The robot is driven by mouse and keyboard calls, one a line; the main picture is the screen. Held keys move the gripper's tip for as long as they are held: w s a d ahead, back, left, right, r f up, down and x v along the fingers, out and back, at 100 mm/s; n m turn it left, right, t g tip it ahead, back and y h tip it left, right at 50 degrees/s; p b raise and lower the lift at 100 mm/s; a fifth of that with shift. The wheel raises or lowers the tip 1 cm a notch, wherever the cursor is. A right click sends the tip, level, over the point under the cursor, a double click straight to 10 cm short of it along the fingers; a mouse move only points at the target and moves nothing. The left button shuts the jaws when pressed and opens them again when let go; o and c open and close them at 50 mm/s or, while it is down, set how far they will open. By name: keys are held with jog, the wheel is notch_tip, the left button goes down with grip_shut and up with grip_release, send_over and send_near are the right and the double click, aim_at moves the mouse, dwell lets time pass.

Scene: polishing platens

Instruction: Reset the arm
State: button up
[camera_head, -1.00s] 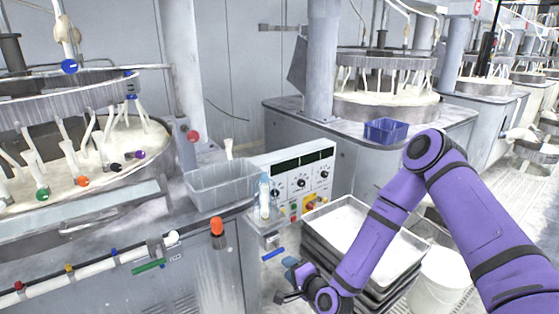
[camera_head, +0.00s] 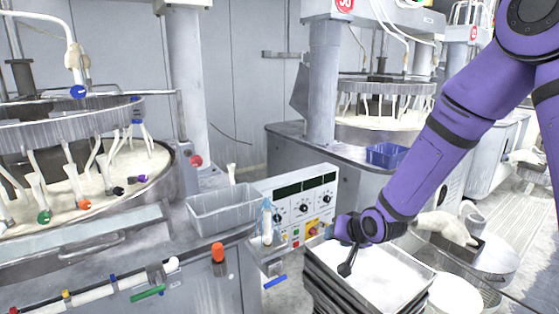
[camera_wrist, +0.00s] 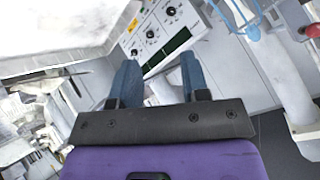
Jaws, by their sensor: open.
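My gripper (camera_wrist: 160,80) is open and empty in the wrist view, with its two blue fingers apart and nothing between them. Beyond the fingers lies the control panel (camera_wrist: 165,25). In the head view my purple arm comes in from the upper right, and its wrist is in front of the panel's lower right corner, above the stacked trays. The fingers are mostly hidden by the wrist there.
The grey control panel (camera_head: 297,205) stands beside an empty grey bin (camera_head: 222,212) and a clear bottle (camera_head: 267,222). Stacked trays (camera_head: 400,262) lie below my wrist. A blue bin (camera_head: 385,155) sits on the bench behind. A polishing platen (camera_head: 75,185) is at left.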

jog(key=s+d+r+n+g+h, duration=0.1)
jog(key=s+d+r+h, duration=0.1)
jog(key=s+d+r, duration=0.55)
jog(key=s+d+r+h, duration=0.25)
jog(key=s+r, duration=0.25)
jog(key=r, duration=0.6)
jog(key=s+d+r+g, duration=0.1)
jog(key=s+d+r, duration=0.1)
jog(key=s, duration=0.8)
jog(key=s+d+r+g, duration=0.1)
jog(key=s+d+r, duration=0.2)
jog(key=s, duration=0.6)
jog(key=shift+s+r+n, duration=0.3)
jog(key=shift+s+r, duration=0.05)
jog(key=shift+r, duration=0.45)
